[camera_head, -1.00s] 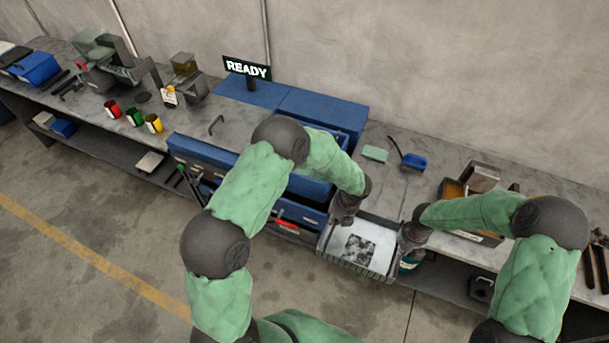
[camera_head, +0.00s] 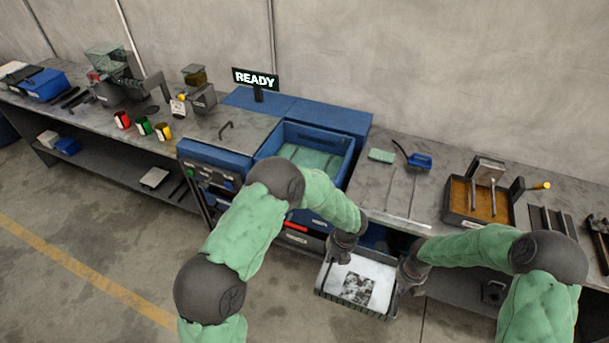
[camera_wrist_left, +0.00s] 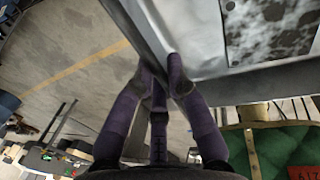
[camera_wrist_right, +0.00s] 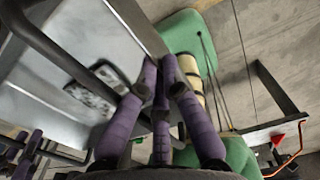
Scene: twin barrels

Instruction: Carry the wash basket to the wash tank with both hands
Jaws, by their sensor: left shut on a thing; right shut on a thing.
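The wash basket (camera_head: 349,302) is a grey, open, shallow box with a pale inside and a dark speckled patch. It is held off the floor in front of the bench. My left gripper (camera_head: 341,256) is shut on its left rim, and my right gripper (camera_head: 404,279) is shut on its right side. The basket wall also shows in the left wrist view (camera_wrist_left: 145,35) and the right wrist view (camera_wrist_right: 137,30). The wash tank (camera_head: 347,165) is a blue, open tub with greenish liquid, set in the bench beyond my left arm. My left forearm hides part of its front.
A READY sign (camera_head: 255,78) stands behind the tank. Right of the tank are a green block (camera_head: 381,155), a blue brush (camera_head: 419,161) and a tray with brown contents (camera_head: 461,203). Red, green and yellow cups stand on the left bench. The floor at left is clear.

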